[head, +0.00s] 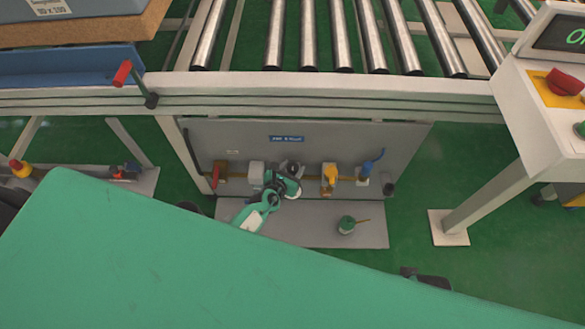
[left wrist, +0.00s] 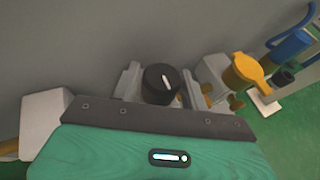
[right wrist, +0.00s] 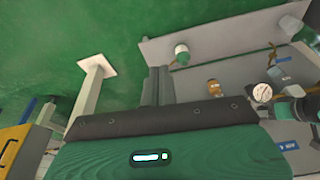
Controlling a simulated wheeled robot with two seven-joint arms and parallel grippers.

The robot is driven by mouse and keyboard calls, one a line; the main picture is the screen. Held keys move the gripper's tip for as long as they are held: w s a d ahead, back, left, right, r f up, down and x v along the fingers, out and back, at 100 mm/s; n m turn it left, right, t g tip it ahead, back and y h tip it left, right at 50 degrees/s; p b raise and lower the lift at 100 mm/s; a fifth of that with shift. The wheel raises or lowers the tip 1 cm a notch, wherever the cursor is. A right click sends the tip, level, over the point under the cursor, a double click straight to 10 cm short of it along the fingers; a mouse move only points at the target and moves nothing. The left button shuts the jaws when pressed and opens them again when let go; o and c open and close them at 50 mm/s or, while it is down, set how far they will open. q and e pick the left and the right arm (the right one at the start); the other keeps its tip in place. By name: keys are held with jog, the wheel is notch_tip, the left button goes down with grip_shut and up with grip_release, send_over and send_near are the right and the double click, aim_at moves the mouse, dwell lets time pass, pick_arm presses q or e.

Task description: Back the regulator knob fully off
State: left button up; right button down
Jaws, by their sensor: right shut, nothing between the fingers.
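The regulator knob is black with a white mark (left wrist: 160,82) and faces the camera in the left wrist view. My left gripper (left wrist: 158,92) has one grey finger on each side of it; I cannot tell whether they touch the knob. In the head view the left gripper (head: 288,178) is at the panel's middle and hides most of the regulator. A round white gauge (right wrist: 262,93) shows beside it in the right wrist view. My right gripper (right wrist: 160,86) is shut and empty, away from the panel over the green floor.
The grey panel (head: 300,142) carries a red-handled valve (head: 217,178), a yellow valve (head: 329,178) and a blue-handled valve (head: 372,162). A green-topped fitting (head: 346,224) stands on the base plate below. The conveyor rail (head: 330,88) runs above, and a white leg (head: 490,190) stands at right.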

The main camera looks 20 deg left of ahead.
pick_arm(q)
jog(key=shift+s, duration=0.1)
jog(key=shift+s+r, duration=0.15)
jog(key=shift+s, duration=0.1)
jog(key=p+v, duration=0.3)
jog(key=v, duration=1)
pick_arm(e)
notch_tip(320, 180, down, 7)
jog(key=s, duration=0.1)
jog(key=shift+g, duration=0.4)
jog(key=shift+s+d, duration=0.1)
